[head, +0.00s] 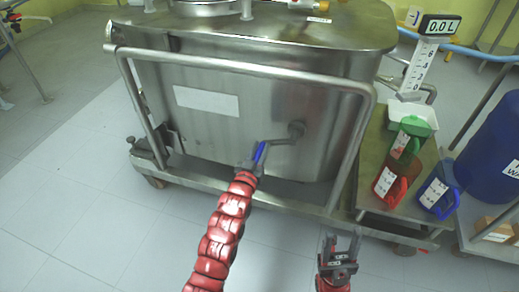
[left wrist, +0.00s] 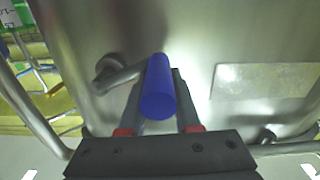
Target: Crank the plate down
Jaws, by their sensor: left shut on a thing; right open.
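A steel crank (head: 285,141) comes out of the front wall of a steel tank (head: 200,130), its arm pointing left, and ends in a blue handle (head: 261,152). My left gripper (head: 254,163) is shut on the blue handle. In the left wrist view the blue handle (left wrist: 158,95) stands between the two fingers, and the crank arm (left wrist: 122,77) runs left from it to the tank wall. My right gripper (head: 342,246) is open and empty, low in the head view, in front of the tank cart's right end. The plate cannot be told apart in these views.
A steel guard rail (head: 240,68) frames the tank front. At the right, green (head: 410,135), red (head: 390,185) and blue (head: 440,190) jugs stand on a low steel platform, near a display reading 0.0 L (head: 440,26) and a blue barrel (head: 495,150).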

